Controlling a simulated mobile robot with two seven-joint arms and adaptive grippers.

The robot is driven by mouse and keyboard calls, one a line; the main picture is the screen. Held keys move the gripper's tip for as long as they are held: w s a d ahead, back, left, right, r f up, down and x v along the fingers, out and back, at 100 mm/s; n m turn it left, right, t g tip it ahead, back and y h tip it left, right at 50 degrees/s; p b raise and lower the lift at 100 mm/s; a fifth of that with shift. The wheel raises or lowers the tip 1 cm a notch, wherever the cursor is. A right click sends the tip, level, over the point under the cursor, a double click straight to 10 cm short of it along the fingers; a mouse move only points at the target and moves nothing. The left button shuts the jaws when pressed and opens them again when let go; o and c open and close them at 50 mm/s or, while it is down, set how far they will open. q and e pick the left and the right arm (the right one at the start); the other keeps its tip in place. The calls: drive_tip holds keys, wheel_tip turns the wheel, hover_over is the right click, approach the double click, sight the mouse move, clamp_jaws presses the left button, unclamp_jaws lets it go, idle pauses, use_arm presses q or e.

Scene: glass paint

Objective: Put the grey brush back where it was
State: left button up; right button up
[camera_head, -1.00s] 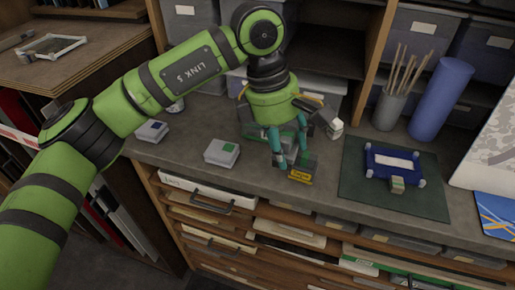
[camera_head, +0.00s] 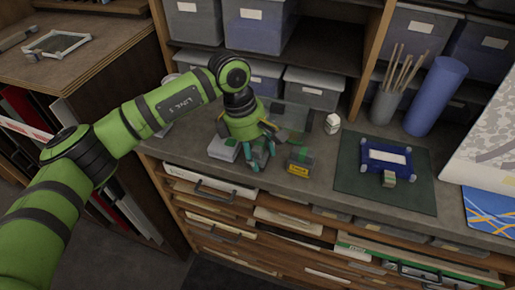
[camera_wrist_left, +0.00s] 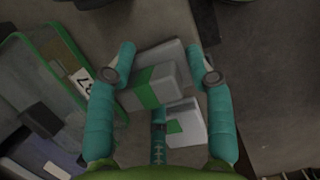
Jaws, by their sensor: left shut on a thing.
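My left gripper (camera_head: 256,158) is shut on a grey block with a green band, which looks like the grey brush; the brush shows between the teal fingers in the left wrist view (camera_wrist_left: 155,87). In the head view the fingers largely hide it. A pale grey box with a green square (camera_head: 223,148) stands on the counter just left of the gripper. It also shows beside and partly behind the brush in the left wrist view (camera_wrist_left: 187,124). I cannot tell whether they touch. My right gripper is not in view.
A yellow-fronted block (camera_head: 300,161) stands close to the right of the gripper. A clear case with a green rim (camera_wrist_left: 56,42) lies behind. A white block (camera_head: 332,123), a green mat (camera_head: 350,179) with a blue frame (camera_head: 366,155), and a brush cup (camera_head: 385,106) stand further right.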

use_arm(q)
drive_tip(key=shift+f, duration=0.1)
drive_tip(key=o, duration=1)
drive_tip(key=shift+r, duration=0.3)
drive_tip(key=shift+b+v, duration=2.25)
drive_tip(key=shift+v, duration=3.6)
